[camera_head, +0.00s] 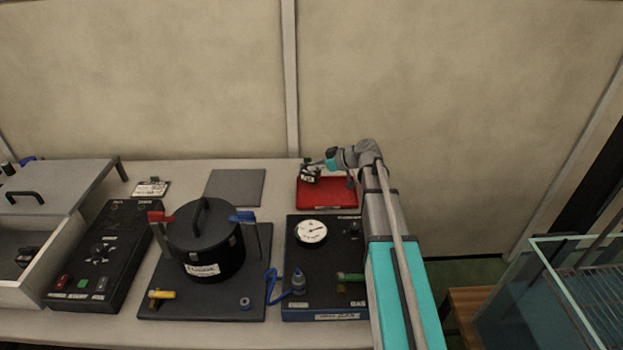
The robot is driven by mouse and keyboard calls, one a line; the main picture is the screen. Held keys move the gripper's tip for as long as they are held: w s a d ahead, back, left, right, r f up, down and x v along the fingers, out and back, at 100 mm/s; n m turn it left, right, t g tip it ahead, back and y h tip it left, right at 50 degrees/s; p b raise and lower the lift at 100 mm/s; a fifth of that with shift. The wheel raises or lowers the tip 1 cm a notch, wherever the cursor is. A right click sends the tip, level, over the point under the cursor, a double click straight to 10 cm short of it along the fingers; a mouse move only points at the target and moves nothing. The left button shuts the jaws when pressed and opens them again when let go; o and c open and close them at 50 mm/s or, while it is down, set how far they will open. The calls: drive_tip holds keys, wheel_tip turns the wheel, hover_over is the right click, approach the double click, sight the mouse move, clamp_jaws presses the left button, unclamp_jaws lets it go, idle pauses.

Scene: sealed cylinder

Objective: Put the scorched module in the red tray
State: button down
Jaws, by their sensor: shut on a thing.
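The red tray (326,199) lies at the back right of the bench. My gripper (313,166) is over the tray's back left part. It is shut on a small dark green and black module (310,175) with a pale label. The module hangs tilted at the tray's left side. I cannot tell whether it touches the tray floor. Scorch marks are too small to make out. My arm covers the area right of the tray.
A black lidded cylinder (205,250) with red and blue clamps stands on a dark plate. A gauge box (325,270) stands in front of the tray. A grey mat (236,187) lies left of it.

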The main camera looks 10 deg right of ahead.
sight(320, 173)
drive_tip(key=shift+f, duration=0.1)
drive_tip(key=shift+w+d+f+b, duration=0.2)
drive_tip(key=shift+w+f+b, duration=0.25)
drive_tip(key=shift+b, duration=0.2)
drive_tip(key=shift+s+f+b, duration=0.1)
drive_tip(key=shift+f+b, duration=1.3)
drive_tip(key=shift+f, duration=0.05)
drive_tip(key=shift+f, duration=0.15)
drive_tip(key=c, duration=0.7)
unclamp_jaws()
drive_tip(key=shift+r, duration=0.2)
